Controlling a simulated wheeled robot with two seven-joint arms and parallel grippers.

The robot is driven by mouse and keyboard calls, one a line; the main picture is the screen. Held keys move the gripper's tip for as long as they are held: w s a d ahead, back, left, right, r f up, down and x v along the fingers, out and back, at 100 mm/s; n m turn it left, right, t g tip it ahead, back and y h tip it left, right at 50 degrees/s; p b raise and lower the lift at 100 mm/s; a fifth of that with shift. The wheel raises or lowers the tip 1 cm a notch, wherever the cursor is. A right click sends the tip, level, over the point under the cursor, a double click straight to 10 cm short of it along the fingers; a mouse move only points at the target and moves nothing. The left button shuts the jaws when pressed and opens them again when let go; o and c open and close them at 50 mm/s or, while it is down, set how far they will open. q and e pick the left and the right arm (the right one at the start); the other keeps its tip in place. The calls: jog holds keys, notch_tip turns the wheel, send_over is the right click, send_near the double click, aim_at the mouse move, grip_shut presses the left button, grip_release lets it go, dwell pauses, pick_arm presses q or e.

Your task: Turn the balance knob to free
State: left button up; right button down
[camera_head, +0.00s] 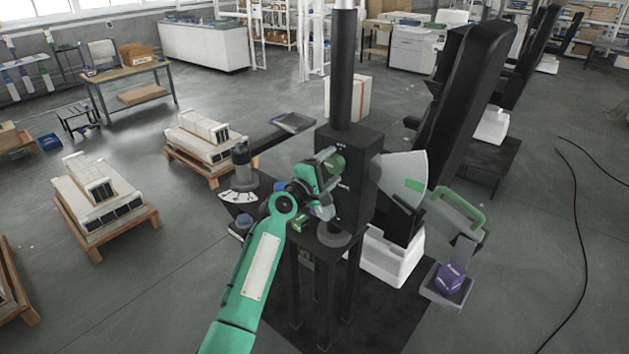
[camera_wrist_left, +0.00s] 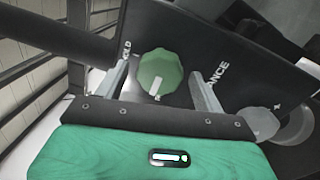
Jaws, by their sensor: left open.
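The round green balance knob (camera_wrist_left: 160,68) is on the black face of the column's box, beside the lettering "BALANCE". "HOLD" is printed to its upper left in the left wrist view. A white pointer mark on the knob points toward the bottom of the picture, near a partly hidden label that I cannot read. The knob also shows in the head view (camera_head: 337,162). My left gripper (camera_wrist_left: 160,78) is open, with one finger on each side of the knob and a visible gap at both sides. It also shows in the head view (camera_head: 325,166). My right gripper is not in view.
The black column box (camera_head: 350,205) stands on a dark stand. A grey dial fan (camera_head: 405,172) and a green handle (camera_head: 458,206) are to its right. A purple block (camera_head: 449,279) sits on a small hanging tray. A grey knob (camera_wrist_left: 258,122) is right of the left gripper.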

pick_arm(q)
jog(key=b+v, duration=0.3)
jog(key=v, duration=1)
jog(key=shift+s+a, duration=0.1)
